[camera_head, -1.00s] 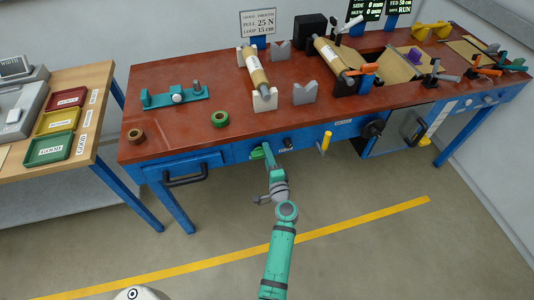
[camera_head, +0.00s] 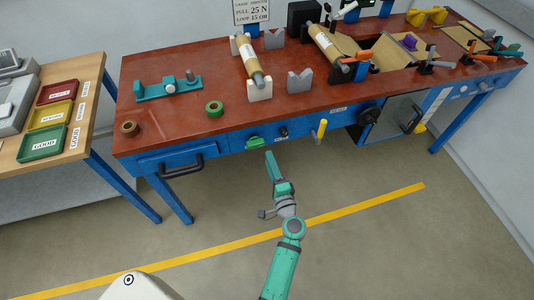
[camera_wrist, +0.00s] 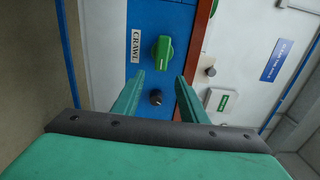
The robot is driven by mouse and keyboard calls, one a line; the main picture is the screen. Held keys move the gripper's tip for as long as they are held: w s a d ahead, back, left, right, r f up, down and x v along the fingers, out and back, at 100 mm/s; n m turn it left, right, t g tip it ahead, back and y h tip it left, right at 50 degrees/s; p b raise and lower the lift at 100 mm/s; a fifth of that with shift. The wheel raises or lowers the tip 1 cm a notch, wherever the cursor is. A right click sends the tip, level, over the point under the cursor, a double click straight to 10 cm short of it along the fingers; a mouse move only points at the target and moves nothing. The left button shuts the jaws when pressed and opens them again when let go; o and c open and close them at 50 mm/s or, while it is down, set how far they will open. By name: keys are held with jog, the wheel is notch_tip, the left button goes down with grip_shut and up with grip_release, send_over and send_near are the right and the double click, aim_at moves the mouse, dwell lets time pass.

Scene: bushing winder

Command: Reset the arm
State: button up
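My gripper (camera_head: 270,160) is in front of the workbench, below the level of its red top, apart from the blue front panel. In the wrist view my gripper (camera_wrist: 160,85) shows two teal fingers set apart with nothing between them. A green knob (camera_wrist: 163,50) by a "CRAWL" label and a small dark knob (camera_wrist: 155,97) are on the blue panel ahead. In the head view the green knob (camera_head: 255,143) is on the bench front, just beyond the fingertips.
A yellow handle (camera_head: 320,130) and a black drawer handle (camera_head: 182,168) stick out from the bench front (camera_head: 225,145). A side table (camera_head: 92,90) with red, yellow and green trays stands at left. The floor around my arm is clear.

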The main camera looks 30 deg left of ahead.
jog(key=shift+s+d, duration=0.4)
jog(key=shift+s, duration=0.05)
jog(key=s+d+f+t+h, duration=0.1)
jog(key=s+d+f+h, duration=0.4)
jog(key=s+d+f, duration=0.3)
jog(key=s+d+r+n+t+h, duration=0.15)
jog(key=s+d+h, duration=0.45)
jog(key=s+d, duration=0.7)
jog(key=s+d+r+n+h, duration=0.1)
jog(key=s+d+r+n, duration=0.2)
jog(key=s+r, duration=0.2)
jog(key=s+d+r+n+t+h, duration=0.1)
jog(key=s+d+r+n, duration=0.2)
jog(key=s+r, duration=0.3)
notch_tip(320, 180, up, 4)
jog(key=shift+s+d+f+n+h, duration=0.15)
jog(key=shift+s+f+n+h, duration=0.15)
jog(key=shift+n, duration=0.15)
